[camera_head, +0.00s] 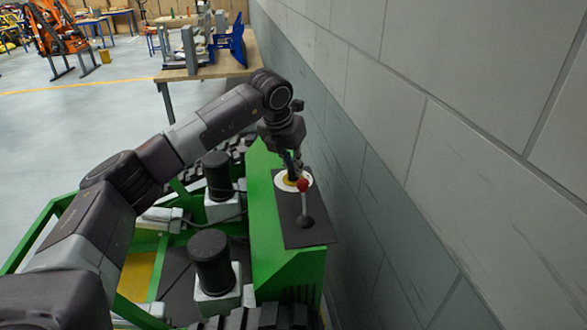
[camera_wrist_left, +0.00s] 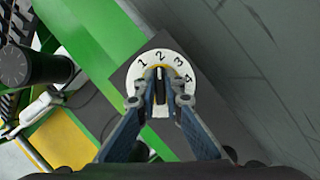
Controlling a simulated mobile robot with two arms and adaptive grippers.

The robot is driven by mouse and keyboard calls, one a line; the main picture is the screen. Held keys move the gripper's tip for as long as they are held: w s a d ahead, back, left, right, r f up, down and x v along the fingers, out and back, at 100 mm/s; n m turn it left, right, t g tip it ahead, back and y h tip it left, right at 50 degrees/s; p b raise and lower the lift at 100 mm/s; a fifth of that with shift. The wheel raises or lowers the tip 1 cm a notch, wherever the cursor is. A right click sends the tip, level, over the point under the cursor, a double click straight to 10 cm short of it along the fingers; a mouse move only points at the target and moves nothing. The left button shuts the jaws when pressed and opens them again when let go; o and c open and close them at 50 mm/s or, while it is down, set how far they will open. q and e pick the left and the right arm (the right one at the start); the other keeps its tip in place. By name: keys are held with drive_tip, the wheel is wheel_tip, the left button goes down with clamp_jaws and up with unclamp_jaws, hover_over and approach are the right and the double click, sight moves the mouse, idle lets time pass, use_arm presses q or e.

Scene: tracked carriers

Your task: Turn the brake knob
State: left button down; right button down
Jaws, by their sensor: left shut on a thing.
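The brake knob (camera_wrist_left: 160,88) is a dark bar on a round white dial (camera_wrist_left: 144,62) marked 1, 2, 3 and 4, with a yellow inner ring. In the left wrist view the knob points up, between the 2 and the 3. My left gripper (camera_wrist_left: 161,101) is shut on the knob, one finger on each side. In the head view my left gripper (camera_head: 294,176) reaches down from above onto the dial (camera_head: 284,184), hiding most of the knob. My right gripper is not in view.
The dial sits on a black plate (camera_head: 291,234) on the green carrier (camera_head: 262,240). A red-tipped lever (camera_head: 303,186) and a dark ball (camera_head: 305,222) are close by. A grey block wall (camera_head: 400,150) runs along the right. A workbench (camera_head: 205,68) stands behind.

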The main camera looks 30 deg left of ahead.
use_arm(q)
drive_tip(key=shift+r, duration=0.1)
idle(0.3)
drive_tip(key=c, duration=2)
unclamp_jaws()
drive_tip(key=shift+c, duration=0.2)
drive_tip(key=v, duration=1.2)
drive_tip(key=shift+a, duration=0.15)
